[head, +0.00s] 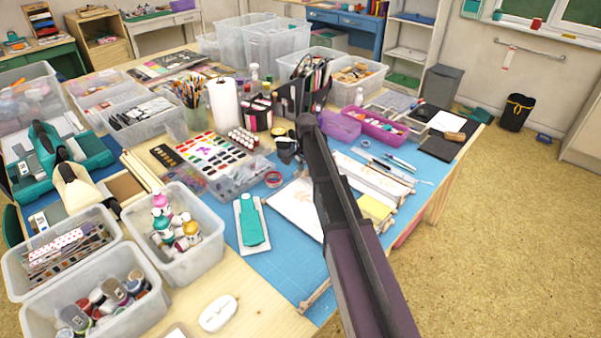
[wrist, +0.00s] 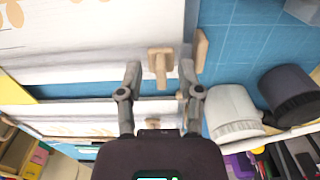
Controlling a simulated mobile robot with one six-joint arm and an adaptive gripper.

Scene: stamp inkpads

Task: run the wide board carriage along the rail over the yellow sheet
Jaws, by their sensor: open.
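In the wrist view, a wide white board (wrist: 90,30) with tan leaf prints fills the upper left. A small T-shaped wooden handle (wrist: 160,68) stands at its near edge. My gripper (wrist: 160,72) is open, with one finger on each side of the handle; I cannot tell contact. A narrower white board (wrist: 80,112) lies below. A corner of the yellow sheet (wrist: 12,93) shows at the left edge. In the head view, the yellow sheet (head: 376,208) lies right of my arm, and the wide board (head: 295,208) is partly hidden by it. My gripper (head: 288,148) looks small and dark there.
A wooden block (wrist: 201,50) stands right of the handle on the blue mat (wrist: 235,45). White and dark rounded jars (wrist: 232,110) crowd the right finger. In the head view, a teal-handled tool on a white tray (head: 251,222) and paint bins (head: 175,262) stand left.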

